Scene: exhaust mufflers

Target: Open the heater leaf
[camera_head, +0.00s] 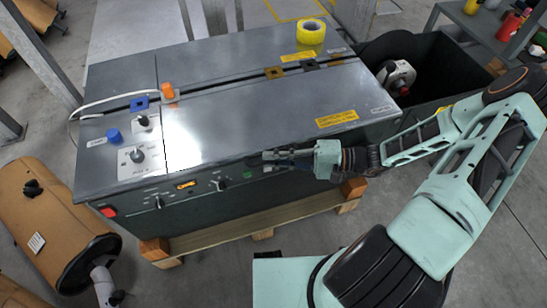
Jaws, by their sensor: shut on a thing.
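The heater leaf (270,105) looks like the wide grey metal panel on top of the bench-like machine (215,208). It appears to lie flat or nearly flat, with a bright edge at its left end. My gripper (256,160) reaches in from the right at the panel's front edge. Its fingers are shut at that edge, close to the middle. The exact grip point is small and dark, and whatever handle or lip is between the fingers is hidden.
A yellow tape roll (311,31) stands on the rear panel. Left of the leaf are a blue button (114,136) and knobs (137,154). An orange clip (168,91) sits by the slot. A brown muffler (55,215) lies at left. A dark bin (440,70) stands at right.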

